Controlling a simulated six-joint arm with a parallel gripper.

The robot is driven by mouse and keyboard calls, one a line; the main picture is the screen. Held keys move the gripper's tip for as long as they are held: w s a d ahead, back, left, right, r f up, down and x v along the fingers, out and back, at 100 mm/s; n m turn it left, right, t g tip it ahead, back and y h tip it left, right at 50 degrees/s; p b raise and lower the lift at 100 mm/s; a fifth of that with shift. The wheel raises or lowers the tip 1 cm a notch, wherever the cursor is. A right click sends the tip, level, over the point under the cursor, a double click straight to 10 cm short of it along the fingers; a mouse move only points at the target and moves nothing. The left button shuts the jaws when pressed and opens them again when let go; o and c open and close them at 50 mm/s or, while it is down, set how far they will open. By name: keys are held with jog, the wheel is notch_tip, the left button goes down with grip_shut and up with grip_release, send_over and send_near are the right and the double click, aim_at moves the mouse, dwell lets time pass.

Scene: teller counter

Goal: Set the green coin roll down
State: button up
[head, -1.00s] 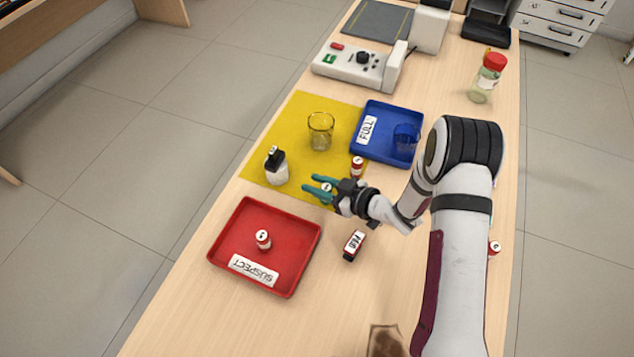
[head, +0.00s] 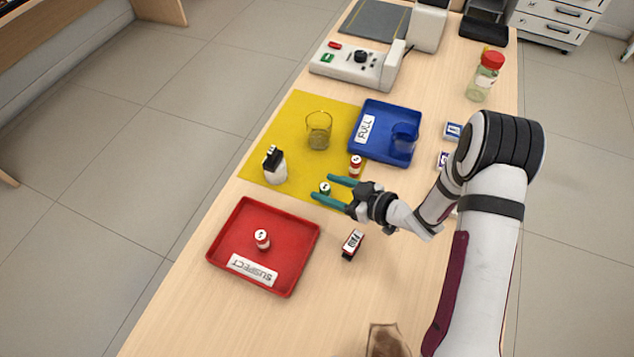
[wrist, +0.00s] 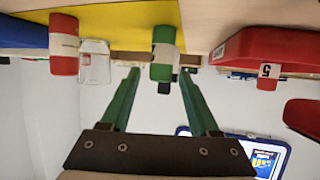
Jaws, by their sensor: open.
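The green coin roll (head: 325,188) stands upright on the yellow mat (head: 290,115), near its lower right edge. It also shows in the wrist view (wrist: 163,53), where the scene appears upside down, with the roll just beyond the fingertips. My gripper (head: 322,187) is open, its two green fingers spread level around the roll's near side. In the wrist view the open fingers (wrist: 160,72) show a gap on each side of the roll and hold nothing.
A red-banded roll (head: 355,165) stands close behind, near the blue tray (head: 381,157). The red tray (head: 219,230) holds another roll. A red stamp (head: 352,244) lies nearby.

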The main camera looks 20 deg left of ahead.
jog(key=v, duration=0.7)
jog(key=shift+s+d+r, duration=0.1)
jog(key=shift+d+r, duration=0.05)
jog(key=shift+d, duration=0.2)
jog(key=w+d+r+m+t+h, duration=0.55)
jog(key=w+d+h, duration=0.3)
jog(key=d, duration=0.25)
jog(key=s+d+r+m+g+h, duration=0.1)
jog(key=s+d+r+m+h, duration=0.25)
jog(key=d+m, duration=0.2)
jog(key=s+d+r+m+g+h, duration=0.1)
jog(key=s+d+r+m+g, duration=0.15)
jog(key=s, duration=0.45)
jog(key=s+d+r+m+g+h, duration=0.2)
jog(key=s+m, duration=0.2)
jog(key=s, duration=0.4)
jog(key=s+a+r+m+g+y, duration=0.1)
jog(key=s+a+y, duration=0.1)
jog(key=s, duration=0.4)
jog(key=s+a+m+g+y, duration=0.1)
jog(key=s+a+m+g, duration=0.1)
jog(key=s+a, duration=0.3)
jog(key=shift+s+a+r+g+y, duration=0.3)
jog(key=shift+s+r+y, duration=0.1)
jog(key=shift+s, duration=0.65)
